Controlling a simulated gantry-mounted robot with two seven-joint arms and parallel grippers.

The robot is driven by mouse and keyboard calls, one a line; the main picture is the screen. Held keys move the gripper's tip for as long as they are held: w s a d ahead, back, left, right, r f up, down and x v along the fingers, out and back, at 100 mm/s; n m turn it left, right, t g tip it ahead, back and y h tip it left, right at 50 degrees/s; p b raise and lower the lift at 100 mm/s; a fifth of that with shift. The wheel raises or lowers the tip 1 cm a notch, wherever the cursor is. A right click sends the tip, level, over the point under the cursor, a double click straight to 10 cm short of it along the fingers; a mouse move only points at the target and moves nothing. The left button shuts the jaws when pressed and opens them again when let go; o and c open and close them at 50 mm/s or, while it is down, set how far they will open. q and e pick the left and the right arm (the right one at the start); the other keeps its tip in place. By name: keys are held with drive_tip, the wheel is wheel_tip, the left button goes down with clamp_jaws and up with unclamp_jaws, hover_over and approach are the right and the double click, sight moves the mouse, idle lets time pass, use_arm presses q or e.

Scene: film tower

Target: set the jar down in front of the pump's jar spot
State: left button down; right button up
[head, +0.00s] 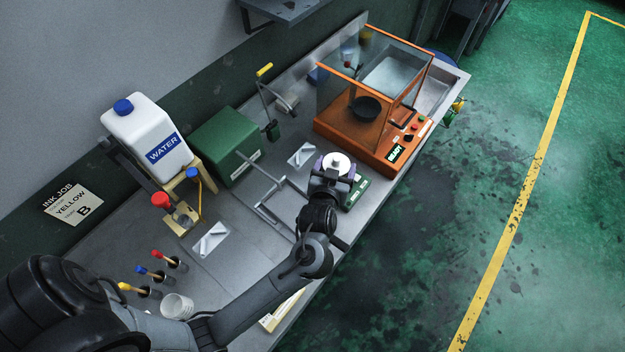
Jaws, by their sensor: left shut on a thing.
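My left gripper (335,174) is shut on the jar, of which mainly a round white top (337,162) shows. My gripper and wrist hide most of its body. It is over the bench's right-hand part, beside a small green device (355,192) and in front of the orange glass-walled machine. I cannot tell whether the jar touches the bench. I cannot tell for sure which fixture is the pump. A stand with a red knob (160,199) and a blue-topped lever is below the water jug. My right gripper is not in view.
The orange machine (362,145) holds a black bowl (366,108). A green box (224,145), a yellow-handled lever (265,70) and a white water jug (147,140) line the back. A white cup (177,306) and several coloured-handled tools stand at lower left. The bench's front edge is close to my arm.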

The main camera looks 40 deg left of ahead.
use_arm(q)
drive_tip(key=shift+w+a+f, duration=0.2)
drive_tip(key=shift+w+a, duration=0.05)
drive_tip(key=shift+a, duration=0.05)
drive_tip(key=w+a+f, duration=0.2)
drive_tip(key=a+f, duration=0.8)
drive_tip(key=a, duration=0.1)
drive_tip(key=shift+f+b, duration=0.15)
drive_tip(key=shift+b, duration=0.25)
drive_tip(key=shift+s+f, duration=0.1)
drive_tip(key=shift+f, duration=0.1)
drive_tip(key=shift+c, duration=0.8)
unclamp_jaws()
